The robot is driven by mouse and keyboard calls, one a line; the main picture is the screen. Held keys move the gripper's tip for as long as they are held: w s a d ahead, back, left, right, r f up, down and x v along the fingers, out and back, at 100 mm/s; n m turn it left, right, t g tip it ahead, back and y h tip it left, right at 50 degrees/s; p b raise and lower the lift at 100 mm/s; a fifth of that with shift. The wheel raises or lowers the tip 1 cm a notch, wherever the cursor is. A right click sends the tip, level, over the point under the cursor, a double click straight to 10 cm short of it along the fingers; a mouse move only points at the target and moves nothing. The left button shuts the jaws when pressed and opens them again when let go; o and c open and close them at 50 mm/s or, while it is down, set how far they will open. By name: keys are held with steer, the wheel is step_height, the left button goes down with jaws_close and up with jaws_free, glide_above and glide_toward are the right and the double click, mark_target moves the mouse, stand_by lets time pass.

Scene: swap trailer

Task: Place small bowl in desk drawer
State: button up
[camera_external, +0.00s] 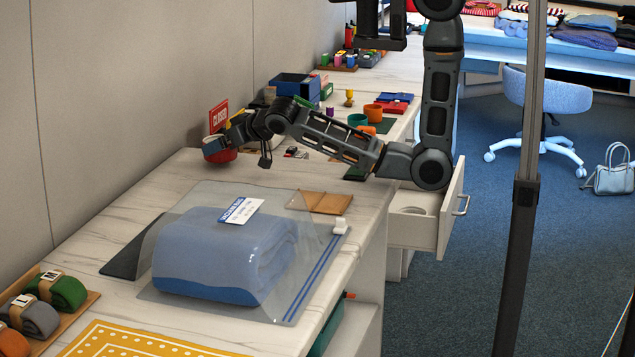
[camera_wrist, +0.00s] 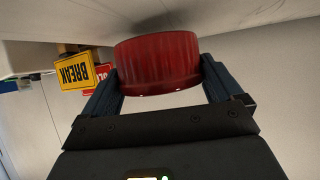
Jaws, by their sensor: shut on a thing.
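A small red bowl (camera_external: 220,156) is at the back left of the desk, near the wall. My gripper (camera_external: 216,143) is shut on it; in the wrist view the red bowl (camera_wrist: 157,62) sits between the two dark fingers. Whether the bowl touches the desktop is hard to tell. The desk drawer (camera_external: 424,231) stands pulled out on the desk's right side, below my forearm. A pale round thing (camera_external: 410,210) lies inside it. My arm hides part of the desk above the drawer.
A red sign (camera_external: 219,117) stands behind my gripper; a yellow sign (camera_wrist: 76,72) shows in the wrist view. A blue box (camera_external: 294,87) and colored cups (camera_external: 358,120) stand farther back. A bagged blue textile (camera_external: 225,255) and a brown folder (camera_external: 320,202) lie in front.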

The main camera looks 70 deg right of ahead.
steer(key=s+d+m+g+h, duration=0.1)
steer(key=s+d+m+h, duration=0.15)
steer(key=d, duration=0.65)
steer(key=s+d+m+g+h, duration=0.15)
steer(key=s+d, duration=0.25)
steer(key=d, duration=0.5)
steer(key=m+g+h+b, duration=0.5)
steer(key=m+g+b, duration=0.5)
steer(key=m+b, duration=0.2)
glide_above(426, 208)
step_height(426, 208, down, 14)
steer(key=f, duration=0.1)
step_height(426, 208, down, 9)
steer(key=shift+f+b, duration=0.1)
steer(key=shift+b, duration=0.6)
steer(key=shift+f+b, duration=0.45)
